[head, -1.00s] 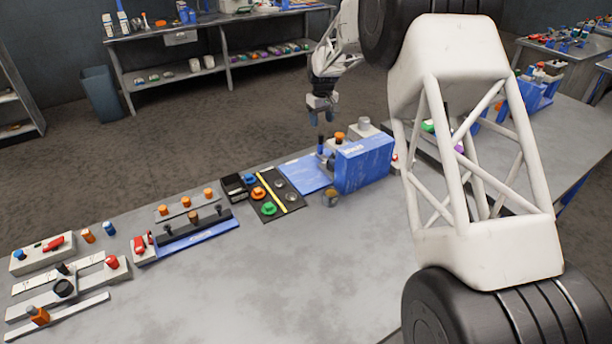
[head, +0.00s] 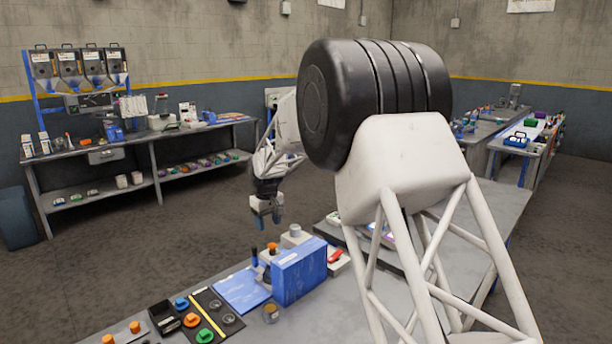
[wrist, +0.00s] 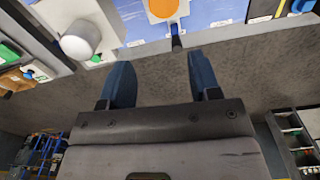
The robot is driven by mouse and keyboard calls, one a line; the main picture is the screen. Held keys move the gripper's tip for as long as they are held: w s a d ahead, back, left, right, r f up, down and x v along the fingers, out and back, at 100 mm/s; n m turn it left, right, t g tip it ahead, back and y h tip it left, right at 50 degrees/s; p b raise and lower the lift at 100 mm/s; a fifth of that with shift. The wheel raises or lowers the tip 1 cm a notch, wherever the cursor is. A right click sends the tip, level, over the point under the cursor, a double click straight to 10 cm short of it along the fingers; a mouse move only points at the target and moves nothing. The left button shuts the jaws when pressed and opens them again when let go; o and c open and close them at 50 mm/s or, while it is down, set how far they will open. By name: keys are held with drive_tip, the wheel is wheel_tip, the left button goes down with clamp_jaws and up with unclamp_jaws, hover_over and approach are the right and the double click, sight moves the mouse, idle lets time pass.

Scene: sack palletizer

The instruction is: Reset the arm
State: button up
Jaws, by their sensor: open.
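My gripper (head: 266,216) hangs beyond the far edge of the workbench (head: 236,339) in the head view, pointing down beside a blue machine (head: 300,271). In the wrist view my gripper (wrist: 162,82) has its two blue fingers wide apart, with nothing between them but grey floor. An orange-topped knob (wrist: 168,10) and a dark handle (wrist: 176,38) lie ahead of the fingertips, apart from them. A white cylinder (wrist: 80,42) stands to the left of them.
On the bench are a blue plate (head: 241,290), a small round jar (head: 270,312) and a panel with coloured buttons (head: 205,335). A shelved side bench (head: 150,135) stands at the back left. Floor between the benches is clear.

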drive_tip(key=s+d+r+m, duration=0.1)
drive_tip(key=s+d+r, duration=0.4)
drive_tip(key=s+d, duration=0.3)
drive_tip(key=s+d+r+m+t, duration=0.1)
drive_tip(key=s+d+r+m, duration=0.1)
drive_tip(key=s+d+r, duration=0.6)
drive_tip(key=s+d+r+m, duration=0.15)
drive_tip(key=s+d, duration=0.35)
drive_tip(key=s, duration=0.6)
drive_tip(key=s+d+f+m, duration=0.1)
drive_tip(key=s+d, duration=0.2)
drive_tip(key=s, duration=0.7)
drive_tip(key=s+d+f+m+t, duration=0.1)
drive_tip(key=s+d+f, duration=0.1)
drive_tip(key=s, duration=0.8)
drive_tip(key=s+d+f+m, duration=0.1)
drive_tip(key=s+d, duration=0.4)
drive_tip(key=s, duration=0.5)
drive_tip(key=shift+s+f+m, duration=0.35)
